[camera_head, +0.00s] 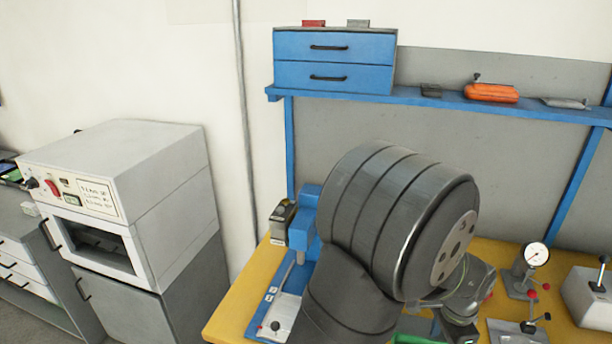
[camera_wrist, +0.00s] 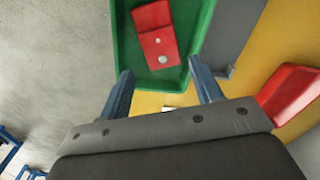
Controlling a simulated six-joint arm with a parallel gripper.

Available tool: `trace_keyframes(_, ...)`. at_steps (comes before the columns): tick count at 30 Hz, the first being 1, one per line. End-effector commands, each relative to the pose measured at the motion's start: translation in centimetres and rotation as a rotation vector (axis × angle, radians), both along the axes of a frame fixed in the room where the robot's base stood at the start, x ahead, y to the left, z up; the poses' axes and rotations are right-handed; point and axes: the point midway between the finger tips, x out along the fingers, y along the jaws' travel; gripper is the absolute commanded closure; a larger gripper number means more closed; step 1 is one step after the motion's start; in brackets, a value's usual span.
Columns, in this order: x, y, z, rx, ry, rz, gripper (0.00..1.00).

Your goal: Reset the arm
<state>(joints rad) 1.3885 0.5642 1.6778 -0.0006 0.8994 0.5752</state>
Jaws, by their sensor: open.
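My gripper (camera_wrist: 162,95) shows in the wrist view with its two blue fingers apart and nothing between them. It is above the near end of a green tray (camera_wrist: 122,60). A red flat piece (camera_wrist: 155,35) with two pale round spots lies in the tray, beyond the fingertips. In the head view my dark arm fills the middle of the picture and hides the gripper and much of the bench.
A yellow bench (camera_head: 240,305) carries a blue press-like device (camera_head: 305,225), a dial gauge stand (camera_head: 535,255) and a grey lever box (camera_head: 590,290). A blue shelf (camera_head: 440,97) runs behind. A white oven (camera_head: 150,190) stands left. A red bin (camera_wrist: 290,95) lies right in the wrist view.

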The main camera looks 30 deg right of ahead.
Motion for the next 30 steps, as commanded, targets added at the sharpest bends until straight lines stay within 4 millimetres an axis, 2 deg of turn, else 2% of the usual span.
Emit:
trace_keyframes(3,0.0,0.1,-2.6,0.006,0.001,0.0,0.41)
trace_keyframes(11,0.0,0.1,-7.6,0.004,0.0,0.0,0.41)
trace_keyframes(15,0.0,-0.1,-5.4,-0.004,0.0,0.0,0.41)
trace_keyframes(19,0.0,0.0,-4.1,-0.002,0.0,0.0,0.41)
trace_keyframes(30,0.0,0.0,-3.4,0.0,0.0,0.0,0.41)
